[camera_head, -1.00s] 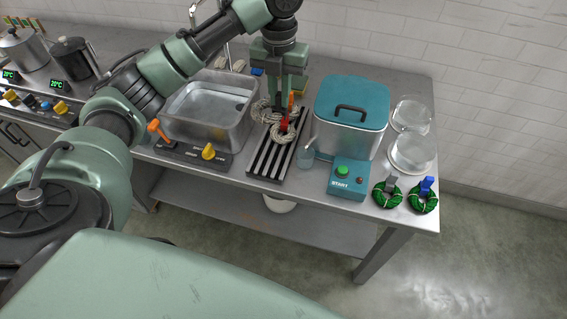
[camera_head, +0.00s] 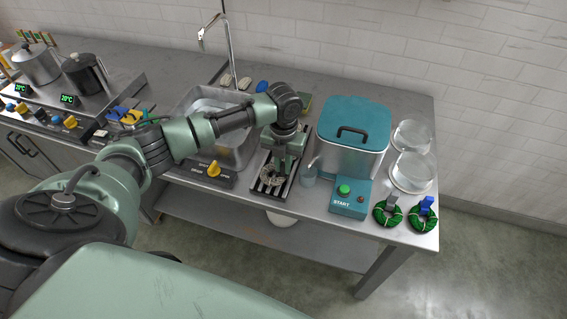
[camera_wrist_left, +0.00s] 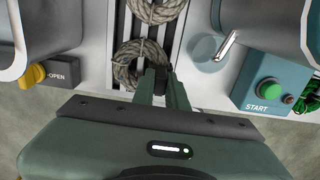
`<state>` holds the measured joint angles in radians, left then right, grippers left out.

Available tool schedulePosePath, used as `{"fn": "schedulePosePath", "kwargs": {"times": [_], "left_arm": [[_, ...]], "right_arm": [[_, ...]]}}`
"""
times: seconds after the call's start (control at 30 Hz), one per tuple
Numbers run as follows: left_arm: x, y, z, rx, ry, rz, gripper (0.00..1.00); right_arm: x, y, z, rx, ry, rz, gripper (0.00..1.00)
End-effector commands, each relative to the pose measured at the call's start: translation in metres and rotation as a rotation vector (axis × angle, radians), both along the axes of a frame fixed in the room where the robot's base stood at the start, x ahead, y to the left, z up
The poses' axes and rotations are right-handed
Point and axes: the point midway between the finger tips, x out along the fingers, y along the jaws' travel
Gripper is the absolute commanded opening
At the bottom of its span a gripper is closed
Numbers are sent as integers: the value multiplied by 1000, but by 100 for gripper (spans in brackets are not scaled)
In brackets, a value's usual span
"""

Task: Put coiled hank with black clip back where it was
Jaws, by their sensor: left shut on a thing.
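My left gripper (camera_head: 277,168) is low over the front part of the dark slatted rack (camera_head: 260,184), pointing down. It is shut on the black clip (camera_wrist_left: 158,76) of a beige-grey coiled hank (camera_wrist_left: 138,62), which also shows below the fingers in the head view (camera_head: 268,178). Whether this hank touches the slats is not clear. A second rope hank (camera_wrist_left: 157,8) lies farther back along the rack in the left wrist view. In the head view, my arm hides the back of the rack. My right gripper is not in view.
The sink (camera_head: 238,156) is left of the rack. A small glass (camera_head: 309,177), the teal-lidded vat (camera_head: 352,135) and the START box (camera_head: 349,198) stand close on its right. Two green hanks (camera_head: 386,214) (camera_head: 422,219) lie at the right front corner.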

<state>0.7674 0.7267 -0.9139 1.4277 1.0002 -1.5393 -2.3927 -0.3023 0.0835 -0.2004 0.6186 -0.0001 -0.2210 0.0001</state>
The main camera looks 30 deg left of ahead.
Motion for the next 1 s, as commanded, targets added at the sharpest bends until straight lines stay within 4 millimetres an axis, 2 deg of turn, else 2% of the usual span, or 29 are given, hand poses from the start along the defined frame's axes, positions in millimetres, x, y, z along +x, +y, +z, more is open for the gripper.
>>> {"fn": "schedulePosePath", "kwargs": {"times": [0.4, 0.43, 0.5, 0.8, 1.0], "left_arm": [[0, 0, -6, -1, -1, 0, 0], [0, 0, -5, -1, -1, 0, 22], [0, 0, -5, -1, -1, 0, 35], [0, 0, -4, 0, -1, 0, 35], [2, 0, 15, 0, -4, 0, 35]], "right_arm": [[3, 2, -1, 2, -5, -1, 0], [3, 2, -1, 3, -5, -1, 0], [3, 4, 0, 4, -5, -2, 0], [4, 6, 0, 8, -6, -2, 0], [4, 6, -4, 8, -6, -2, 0]]}}
